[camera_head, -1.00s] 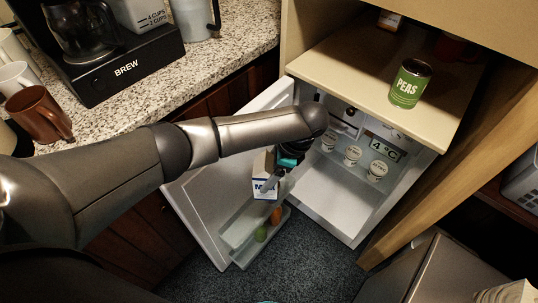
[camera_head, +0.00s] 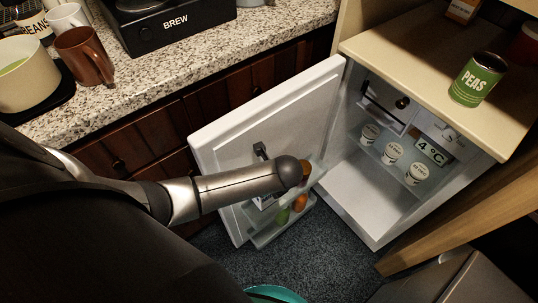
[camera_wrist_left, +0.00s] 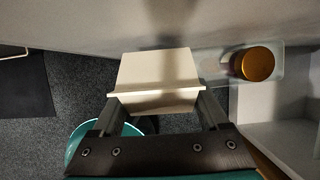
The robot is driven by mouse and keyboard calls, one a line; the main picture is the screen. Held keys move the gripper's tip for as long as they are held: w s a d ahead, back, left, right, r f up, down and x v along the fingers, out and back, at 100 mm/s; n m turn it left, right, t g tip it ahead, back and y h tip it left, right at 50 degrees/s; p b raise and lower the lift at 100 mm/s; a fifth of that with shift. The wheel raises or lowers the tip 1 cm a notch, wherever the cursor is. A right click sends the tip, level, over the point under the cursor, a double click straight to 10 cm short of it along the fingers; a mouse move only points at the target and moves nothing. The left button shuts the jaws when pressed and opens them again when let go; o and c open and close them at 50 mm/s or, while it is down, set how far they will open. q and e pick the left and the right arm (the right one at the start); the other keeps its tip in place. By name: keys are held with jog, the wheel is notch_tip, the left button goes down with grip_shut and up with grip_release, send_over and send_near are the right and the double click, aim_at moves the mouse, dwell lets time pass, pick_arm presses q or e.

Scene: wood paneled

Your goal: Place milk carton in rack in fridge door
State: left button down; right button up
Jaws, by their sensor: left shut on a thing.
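The milk carton (camera_wrist_left: 158,72) is pale and fills the middle of the left wrist view, its top ridge between the fingers. In the head view only a small part of the carton (camera_head: 264,201) shows below my left forearm. My left gripper (camera_wrist_left: 160,104) is shut on the carton near its top; in the head view the arm hides it. The fridge door (camera_head: 225,135) stands open. Its clear lower rack (camera_head: 262,239) holds a green and orange items; the carton is at or just above it, and I cannot tell whether it touches. My right gripper is out of view.
An orange-topped jar (camera_wrist_left: 257,64) stands in the door rack to the right of the carton. Several white cups (camera_head: 392,152) stand on a fridge shelf. A peas can (camera_head: 477,80) stands on the shelf above. A counter (camera_head: 190,70) runs behind the door.

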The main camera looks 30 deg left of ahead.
aim_at(265, 199)
pick_arm(q)
jog(key=shift+r, duration=0.1)
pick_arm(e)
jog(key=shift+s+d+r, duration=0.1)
pick_arm(q)
jog(key=shift+w+r+p, duration=0.1)
jog(key=shift+r+p, duration=0.05)
jog(key=shift+p, duration=0.45)
notch_tip(265, 199, down, 3)
jog(key=shift+f+b, duration=0.1)
jog(key=shift+b, duration=0.95)
jog(key=shift+f+b, duration=0.35)
jog(key=shift+f, duration=0.1)
jog(key=shift+f+b, duration=0.75)
jog(key=shift+f, duration=0.5)
jog(key=shift+f+b, duration=0.4)
jog(key=shift+f, duration=0.45)
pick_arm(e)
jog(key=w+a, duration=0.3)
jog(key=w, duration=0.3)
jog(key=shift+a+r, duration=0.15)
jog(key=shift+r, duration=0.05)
pick_arm(q)
jog(key=shift+f, duration=0.3)
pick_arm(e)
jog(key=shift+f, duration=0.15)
